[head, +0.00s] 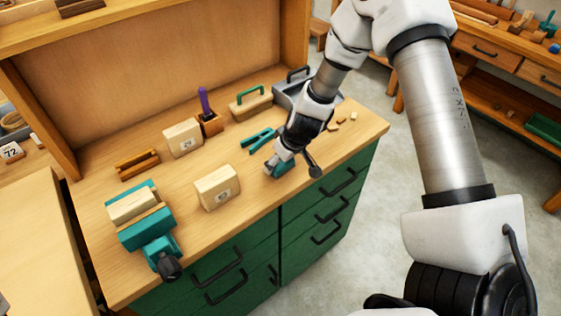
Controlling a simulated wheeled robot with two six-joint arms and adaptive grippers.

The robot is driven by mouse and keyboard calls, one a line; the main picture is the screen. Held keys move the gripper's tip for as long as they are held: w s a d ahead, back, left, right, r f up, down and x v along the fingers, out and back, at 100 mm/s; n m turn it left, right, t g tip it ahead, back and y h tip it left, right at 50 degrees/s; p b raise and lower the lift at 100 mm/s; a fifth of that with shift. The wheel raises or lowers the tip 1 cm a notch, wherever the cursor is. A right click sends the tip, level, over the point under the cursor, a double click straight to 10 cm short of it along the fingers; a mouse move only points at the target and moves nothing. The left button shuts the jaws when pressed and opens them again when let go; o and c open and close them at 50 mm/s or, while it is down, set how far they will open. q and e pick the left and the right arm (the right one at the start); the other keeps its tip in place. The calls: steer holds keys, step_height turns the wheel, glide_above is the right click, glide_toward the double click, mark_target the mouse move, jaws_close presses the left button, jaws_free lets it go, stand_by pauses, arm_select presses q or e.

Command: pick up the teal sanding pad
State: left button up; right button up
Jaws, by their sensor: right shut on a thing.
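My right gripper (279,161) reaches down to the bench top and is shut on the teal sanding pad (283,169). Only part of the pad shows, as the fingers hide the rest. The pad is at or just above the wood surface; I cannot tell whether it touches it. My left gripper is not in view.
A teal clamp-like tool (257,140) lies just behind the gripper. A pale block (217,188) stands to its left, and a teal vise (146,227) is farther left. Small wood scraps (340,121) lie to the right.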

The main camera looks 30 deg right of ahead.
step_height(320, 180, up, 4)
steer(key=p, duration=0.3)
steer(key=s+a+p, duration=0.2)
steer(key=s+p, duration=0.1)
steer(key=s, duration=0.4)
steer(key=s+a+p, duration=0.2)
steer(key=s+p, duration=0.2)
steer(key=s, duration=0.4)
steer(key=shift+s+a+r, duration=0.15)
steer(key=shift+a+r, duration=0.15)
steer(key=shift+r, duration=0.15)
